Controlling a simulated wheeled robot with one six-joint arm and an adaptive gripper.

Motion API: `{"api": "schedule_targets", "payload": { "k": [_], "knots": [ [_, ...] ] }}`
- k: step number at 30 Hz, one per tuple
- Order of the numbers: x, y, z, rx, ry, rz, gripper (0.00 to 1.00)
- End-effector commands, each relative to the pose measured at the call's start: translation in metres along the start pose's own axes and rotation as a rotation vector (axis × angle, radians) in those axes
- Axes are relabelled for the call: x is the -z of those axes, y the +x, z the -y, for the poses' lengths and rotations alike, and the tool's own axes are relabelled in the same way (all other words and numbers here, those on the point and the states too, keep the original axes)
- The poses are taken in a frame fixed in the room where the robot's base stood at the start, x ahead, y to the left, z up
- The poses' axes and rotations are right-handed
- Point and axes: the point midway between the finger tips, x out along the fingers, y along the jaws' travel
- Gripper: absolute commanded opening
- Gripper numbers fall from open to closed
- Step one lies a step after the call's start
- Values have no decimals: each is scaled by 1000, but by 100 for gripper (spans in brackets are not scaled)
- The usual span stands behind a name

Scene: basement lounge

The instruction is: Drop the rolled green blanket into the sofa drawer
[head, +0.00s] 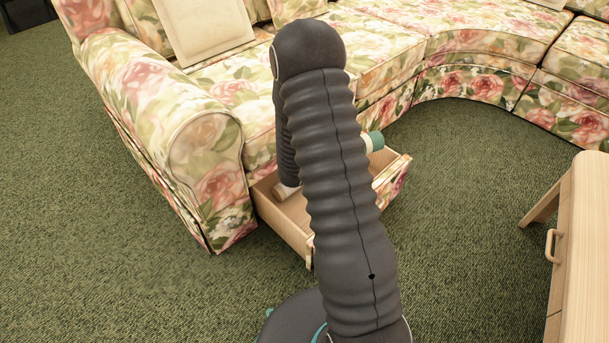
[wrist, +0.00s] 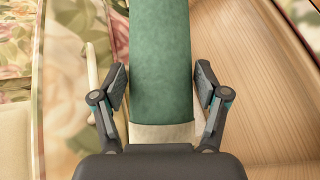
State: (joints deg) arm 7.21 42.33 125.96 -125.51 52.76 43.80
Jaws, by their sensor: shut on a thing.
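The rolled green blanket (wrist: 161,60) lies between the two fingers of my gripper (wrist: 161,85) in the wrist view, with a cream band near its lower end. My gripper is shut on it. In the head view, only a green end of the blanket (head: 376,141) shows beside my arm, which hides the rest and my gripper. The sofa drawer (head: 284,229) is pulled out below the floral seat, with pale wooden walls. The drawer's wooden floor (wrist: 270,90) shows right of the blanket in the wrist view. I cannot tell whether the blanket touches it.
The floral sofa (head: 205,125) stands behind and left of the drawer and curves away to the right. A wooden cabinet or table (head: 586,240) with a handle stands at the right edge. Green carpet (head: 470,190) is clear between it and the drawer.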

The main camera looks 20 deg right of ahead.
Motion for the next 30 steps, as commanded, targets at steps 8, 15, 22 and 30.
{"api": "schedule_targets", "payload": {
  "k": [8, 15, 22, 30],
  "knots": [
    [10, 24, 32, 17, 10, 26, 27],
    [37, 50, 70, 17, 10, 25, 27],
    [62, 75, 104, 15, 10, 25, 27],
    [91, 85, 81, 11, 14, 24, 27]
  ]
}}
